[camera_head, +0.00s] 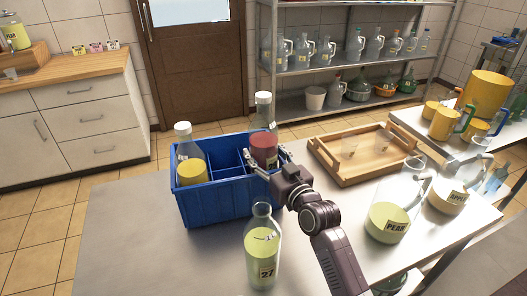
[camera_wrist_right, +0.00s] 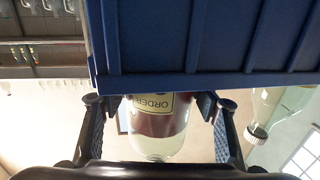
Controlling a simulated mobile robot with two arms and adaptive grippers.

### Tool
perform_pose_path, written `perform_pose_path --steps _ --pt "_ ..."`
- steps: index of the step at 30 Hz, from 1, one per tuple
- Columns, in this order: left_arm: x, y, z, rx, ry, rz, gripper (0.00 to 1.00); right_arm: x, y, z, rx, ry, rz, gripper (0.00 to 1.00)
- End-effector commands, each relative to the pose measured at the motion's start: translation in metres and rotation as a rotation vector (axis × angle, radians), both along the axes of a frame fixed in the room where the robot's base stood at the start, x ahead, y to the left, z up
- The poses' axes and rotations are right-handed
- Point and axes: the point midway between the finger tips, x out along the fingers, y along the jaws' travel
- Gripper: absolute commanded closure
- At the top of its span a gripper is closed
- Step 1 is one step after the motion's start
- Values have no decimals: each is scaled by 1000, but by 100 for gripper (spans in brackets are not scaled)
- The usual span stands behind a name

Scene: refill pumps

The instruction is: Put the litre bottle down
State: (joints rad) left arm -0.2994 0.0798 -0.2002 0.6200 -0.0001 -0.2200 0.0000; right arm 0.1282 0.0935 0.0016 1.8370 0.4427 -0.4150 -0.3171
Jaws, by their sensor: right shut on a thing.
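The litre bottle (camera_head: 264,144), with red liquid and a white cap, is upright at the right end of the blue crate (camera_head: 215,205). My right gripper (camera_head: 266,163) is shut around it. In the right wrist view, which is upside down, the bottle (camera_wrist_right: 158,125) with its "ORDER" label sits between both fingers. The crate wall (camera_wrist_right: 205,45) hides its lower part, so I cannot tell whether it touches the crate floor. A second capped bottle (camera_head: 191,165), with yellow liquid, stands in the crate's left end. My left gripper is not in view.
An uncapped bottle marked 27 (camera_head: 262,255) stands in front of the crate, close to my right arm. A wooden tray (camera_head: 345,176) and the PEAR jug (camera_head: 388,222) and APPLE jug (camera_head: 447,195) stand to the right. The crate's middle compartments look empty. The table's left front is clear.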

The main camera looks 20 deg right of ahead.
Motion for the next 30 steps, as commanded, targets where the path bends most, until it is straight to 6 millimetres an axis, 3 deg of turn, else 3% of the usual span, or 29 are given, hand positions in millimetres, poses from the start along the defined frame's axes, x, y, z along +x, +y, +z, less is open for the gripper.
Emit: perform_pose_path --steps 6,7,11,20,25,30 --pt "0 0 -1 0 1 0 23 0 0 4 2 -15 -2 100" --pt "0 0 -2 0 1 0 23 0 0 -4 0 0 0 42" --pt "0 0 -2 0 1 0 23 0 0 -3 0 0 0 28" --pt "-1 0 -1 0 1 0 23 0 0 -2 0 -1 0 26" --pt "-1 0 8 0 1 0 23 0 1 15 3 -4 0 26" --pt "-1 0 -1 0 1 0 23 -32 -5 6 -2 1 0 26"
